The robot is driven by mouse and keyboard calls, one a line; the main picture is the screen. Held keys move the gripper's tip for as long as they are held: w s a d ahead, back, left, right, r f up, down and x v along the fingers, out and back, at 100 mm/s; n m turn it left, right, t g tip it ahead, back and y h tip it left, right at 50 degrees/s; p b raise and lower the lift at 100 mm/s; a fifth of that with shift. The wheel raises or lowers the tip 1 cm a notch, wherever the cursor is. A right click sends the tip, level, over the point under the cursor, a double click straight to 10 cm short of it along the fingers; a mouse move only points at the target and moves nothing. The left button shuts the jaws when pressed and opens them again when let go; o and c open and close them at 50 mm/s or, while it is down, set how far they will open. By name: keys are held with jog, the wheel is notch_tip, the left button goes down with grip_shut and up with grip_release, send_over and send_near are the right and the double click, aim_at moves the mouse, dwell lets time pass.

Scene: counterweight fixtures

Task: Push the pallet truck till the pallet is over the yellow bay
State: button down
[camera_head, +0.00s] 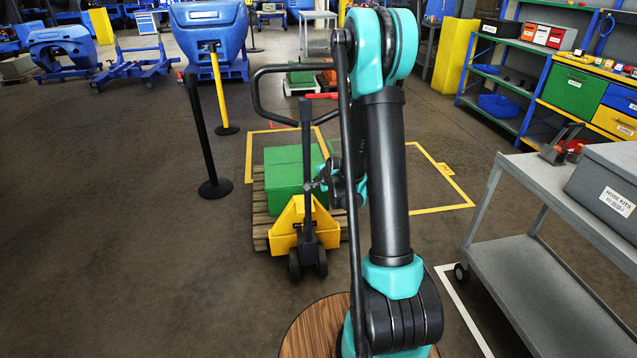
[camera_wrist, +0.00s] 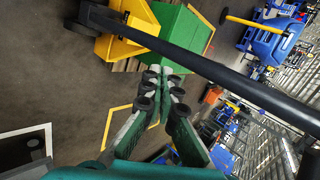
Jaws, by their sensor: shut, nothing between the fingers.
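The pallet truck (camera_head: 292,226) is yellow with a tall black handle (camera_head: 308,155) ending in a loop. Its wooden pallet (camera_head: 260,222) carries a green box (camera_head: 283,172). Yellow floor outlines show beyond the pallet (camera_head: 248,155) and to the right behind my arm (camera_head: 440,209); my arm and the load hide parts, so I cannot tell whether they form one bay. The pallet's near part lies outside the left outline. My gripper (camera_head: 326,181) is shut and empty beside the handle shaft; contact is unclear. In the wrist view my gripper (camera_wrist: 162,75) is below the black shaft (camera_wrist: 200,62).
A black post (camera_head: 205,140) and a yellow post (camera_head: 219,95) stand to the left. A grey cart (camera_head: 545,200) stands at right, with shelves (camera_head: 535,50) behind. Blue machines (camera_head: 207,35) are at the back left.

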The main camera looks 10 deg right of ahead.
aim_at(309, 180)
jog(key=w+a+f, duration=0.1)
jog(key=w+f, duration=0.2)
jog(key=w, duration=0.4)
jog(key=shift+w+a+f, duration=0.15)
jog(key=shift+w+f, duration=0.05)
jog(key=shift+w, duration=0.1)
jog(key=shift+w, duration=0.1)
